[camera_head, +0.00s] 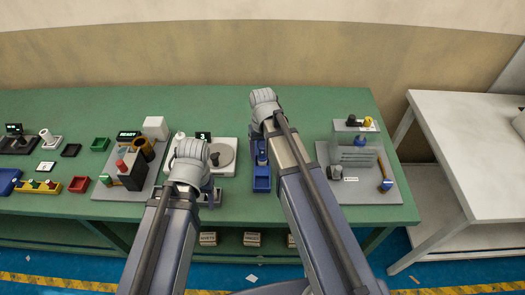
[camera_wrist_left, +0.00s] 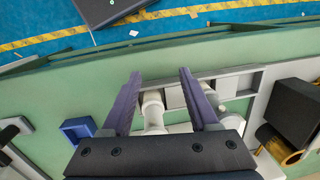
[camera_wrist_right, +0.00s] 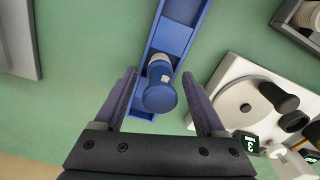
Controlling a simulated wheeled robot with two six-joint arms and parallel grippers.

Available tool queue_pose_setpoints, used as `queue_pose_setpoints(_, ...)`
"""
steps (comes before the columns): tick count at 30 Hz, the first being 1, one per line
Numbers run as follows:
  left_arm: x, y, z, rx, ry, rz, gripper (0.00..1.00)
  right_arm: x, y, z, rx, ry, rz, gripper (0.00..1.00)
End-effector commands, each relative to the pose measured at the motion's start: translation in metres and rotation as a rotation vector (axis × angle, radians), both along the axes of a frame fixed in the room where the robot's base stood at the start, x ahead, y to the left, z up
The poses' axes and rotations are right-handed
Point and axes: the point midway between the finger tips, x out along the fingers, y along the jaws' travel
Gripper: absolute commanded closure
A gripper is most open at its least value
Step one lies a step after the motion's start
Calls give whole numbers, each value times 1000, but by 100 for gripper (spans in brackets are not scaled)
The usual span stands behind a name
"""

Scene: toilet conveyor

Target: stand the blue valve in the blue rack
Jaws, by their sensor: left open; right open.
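The blue valve (camera_wrist_right: 160,92) has a round blue cap and a pale grey body. In the right wrist view it stands in the blue rack (camera_wrist_right: 174,36), a long narrow blue tray. My right gripper (camera_wrist_right: 159,74) is open, its fingers on either side of the valve with visible gaps. In the head view, the blue rack (camera_head: 262,184) shows below my right wrist, which hides part of it. My left gripper (camera_wrist_left: 158,72) is open above a grey rack with white fittings (camera_wrist_left: 153,108) between its fingers; no grip on them shows.
A white round-plate device (camera_head: 226,150) with a display stands between the arms. A grey station with black and brown parts (camera_head: 132,170) is at left. Another grey station with a clear box (camera_head: 355,160) is at right. Green tabletop is clear around the rack.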

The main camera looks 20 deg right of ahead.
Motion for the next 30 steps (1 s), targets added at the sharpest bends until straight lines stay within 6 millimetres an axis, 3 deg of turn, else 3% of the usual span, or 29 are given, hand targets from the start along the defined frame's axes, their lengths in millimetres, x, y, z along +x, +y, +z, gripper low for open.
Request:
queue_pose_setpoints(21,0,0,101,0,0,-2,39,0,0,101,0,0,0,27)
queue_pose_setpoints(30,0,0,118,0,0,-1,39,0,0,118,0,0,0,27)
